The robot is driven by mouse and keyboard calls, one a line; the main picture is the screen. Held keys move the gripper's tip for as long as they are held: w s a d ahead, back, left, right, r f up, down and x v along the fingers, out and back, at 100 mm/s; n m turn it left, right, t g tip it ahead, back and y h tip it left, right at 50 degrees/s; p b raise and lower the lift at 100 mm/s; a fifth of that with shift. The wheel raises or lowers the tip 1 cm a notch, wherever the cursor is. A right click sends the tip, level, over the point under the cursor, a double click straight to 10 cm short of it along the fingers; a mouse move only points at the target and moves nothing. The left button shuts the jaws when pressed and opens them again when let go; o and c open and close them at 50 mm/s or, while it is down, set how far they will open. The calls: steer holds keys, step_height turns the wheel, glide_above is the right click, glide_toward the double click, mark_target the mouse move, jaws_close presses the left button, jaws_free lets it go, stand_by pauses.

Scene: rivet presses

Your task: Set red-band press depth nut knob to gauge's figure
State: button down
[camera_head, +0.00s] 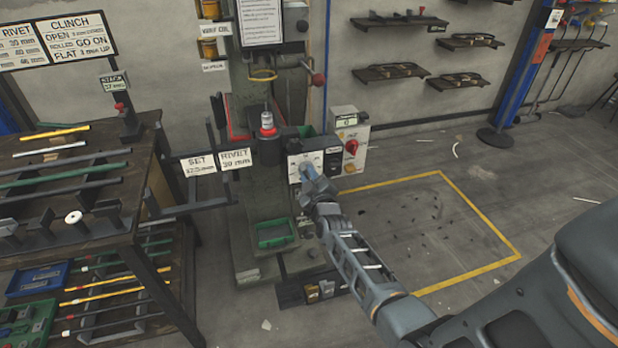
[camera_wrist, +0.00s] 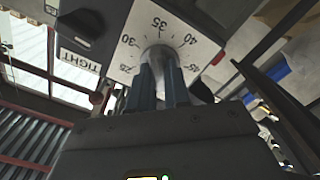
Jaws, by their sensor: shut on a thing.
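The red-band press (camera_head: 262,190) stands mid-picture in the head view, with a red band near its work area. The depth nut knob (camera_wrist: 158,54) is a grey round knob on a white dial plate (camera_wrist: 192,32) marked 25, 30, 35, 40 and 45. My gripper (camera_wrist: 160,80) is shut on the knob, its two fingers on either side of it. The fingers hide the knob's lower part and any pointer. In the head view my gripper (camera_head: 308,172) reaches the white dial plate (camera_head: 296,160). The gauge (camera_head: 115,84) at the left reads about 27 mm, too small to be sure.
Cards reading SET (camera_head: 198,163) and RIVET 30 mm (camera_head: 235,158) hang left of the press. A control box (camera_head: 350,135) with a red knob stands right of the dial. A bench (camera_head: 140,190) with rods is at the left. The yellow-outlined floor (camera_head: 440,230) is open.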

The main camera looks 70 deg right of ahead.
steer(key=m+b, duration=0.1)
steer(key=m, duration=0.4)
steer(key=shift+m, duration=0.4)
stand_by(0.4)
steer(key=c, duration=1.1)
jaws_free()
steer(key=shift+s, duration=0.1)
steer(key=p+v, duration=0.1)
steer(key=v, duration=0.6)
steer(key=shift+s+a, duration=0.2)
steer(key=shift+a, duration=0.1)
